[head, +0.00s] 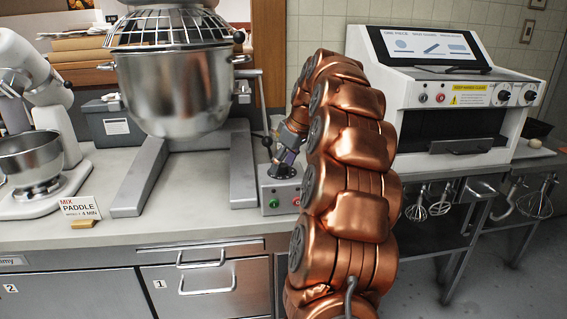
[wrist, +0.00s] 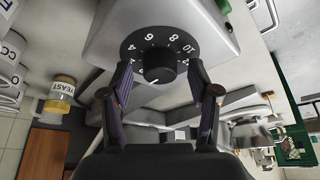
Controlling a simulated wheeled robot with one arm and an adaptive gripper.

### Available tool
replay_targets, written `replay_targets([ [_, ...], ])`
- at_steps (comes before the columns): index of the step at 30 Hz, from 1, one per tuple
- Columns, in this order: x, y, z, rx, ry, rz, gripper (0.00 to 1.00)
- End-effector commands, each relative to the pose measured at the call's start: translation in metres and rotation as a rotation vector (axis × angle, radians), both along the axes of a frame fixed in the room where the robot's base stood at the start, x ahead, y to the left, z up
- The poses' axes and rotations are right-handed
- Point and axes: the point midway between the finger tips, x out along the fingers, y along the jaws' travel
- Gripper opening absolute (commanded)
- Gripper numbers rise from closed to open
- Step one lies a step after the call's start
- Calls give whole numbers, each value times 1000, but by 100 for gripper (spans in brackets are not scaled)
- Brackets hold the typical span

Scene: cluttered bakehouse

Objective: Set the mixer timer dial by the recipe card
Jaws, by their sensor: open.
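The mixer (head: 178,88) stands on the counter with a steel bowl and wire guard. At its right foot is a grey control box (head: 281,196) with a green and a red button and a dark dial on top. In the wrist view the black timer knob (wrist: 155,65) sits on a dark dial plate with white numbers, with a white mark on its lower side. My gripper (wrist: 159,68) is open, one finger on each side of the knob; contact is unclear. The recipe card (head: 80,207) reads "MIX PADDLE" and "4 MIN"; its smaller print is hard to read.
A white stand mixer (head: 38,150) stands at the left, near a grey bin (head: 112,124). A white machine (head: 450,100) and hanging whisks (head: 440,203) are at the right. In the wrist view a yeast jar (wrist: 60,94) shows at the left.

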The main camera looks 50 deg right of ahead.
Motion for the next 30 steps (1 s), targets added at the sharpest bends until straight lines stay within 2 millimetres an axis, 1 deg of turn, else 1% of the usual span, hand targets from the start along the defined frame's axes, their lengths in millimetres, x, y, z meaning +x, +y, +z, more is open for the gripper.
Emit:
replay_targets([
  [2,0,0,0,0,0,0,61],
  [19,0,0,0,0,0,0,2],
  [20,0,0,0,0,0,0,1],
  [26,0,0,0,0,0,-15,1],
  [30,0,1,0,-2,-1,-58,1],
])
